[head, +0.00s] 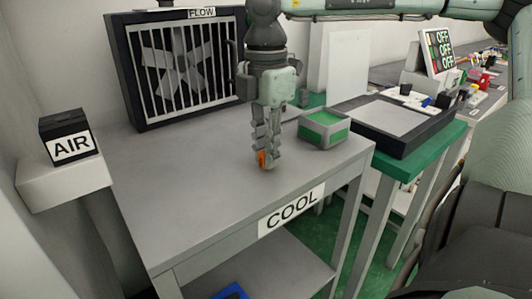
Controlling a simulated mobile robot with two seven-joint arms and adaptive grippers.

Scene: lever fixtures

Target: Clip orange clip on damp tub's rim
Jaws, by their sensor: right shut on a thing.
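My right gripper (270,160) points straight down over the grey table labelled COOL. It is shut on a small orange clip (262,159), which shows at its fingertips, low over the table top or touching it; I cannot tell which. A small grey tub (323,140) with a green inside stands upright on the table to the right of the gripper, apart from it. I see no writing on the tub that says damp. The clip is partly hidden by the fingers. My left gripper is not in view.
A barred fan box labelled FLOW (178,70) stands at the table's back. The grey COOL table (200,200) is bare at its front and left. A box labelled AIR (68,138) sits on a left shelf. A black-rimmed tray (395,128) lies on the green table at right.

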